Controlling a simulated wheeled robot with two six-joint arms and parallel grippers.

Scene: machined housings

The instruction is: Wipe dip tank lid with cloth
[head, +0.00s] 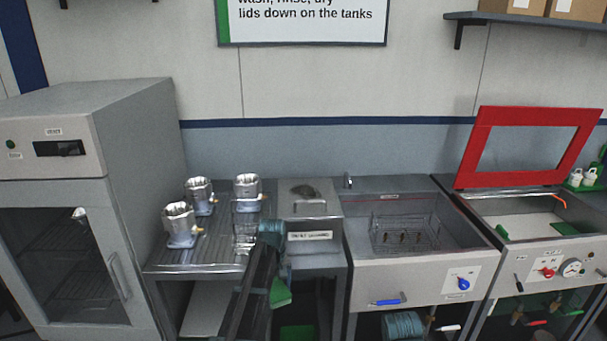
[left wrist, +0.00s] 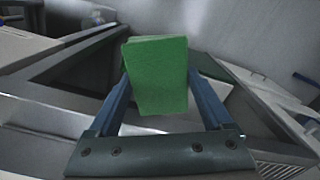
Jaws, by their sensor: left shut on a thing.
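The dip tank (head: 311,252) stands at mid-picture in the head view, with its grey metal lid (head: 321,204) down. A dark smudge (head: 304,191) marks the lid's top. My left gripper (head: 279,277) is in front of the tank, below lid height and apart from the lid. It is shut on a green cloth (head: 281,294), which hangs at its tips. In the left wrist view the cloth (left wrist: 158,76) sits between the two blue fingers as a folded block. My left arm hides part of the tank's left front. My right gripper is not in view.
Left of the tank, a ribbed drainboard (head: 205,243) carries several machined housings (head: 181,224). To the right are a sink with a wire basket (head: 404,233) and a tank with a raised red-framed lid (head: 475,147). A grey cabinet (head: 135,125) stands far left.

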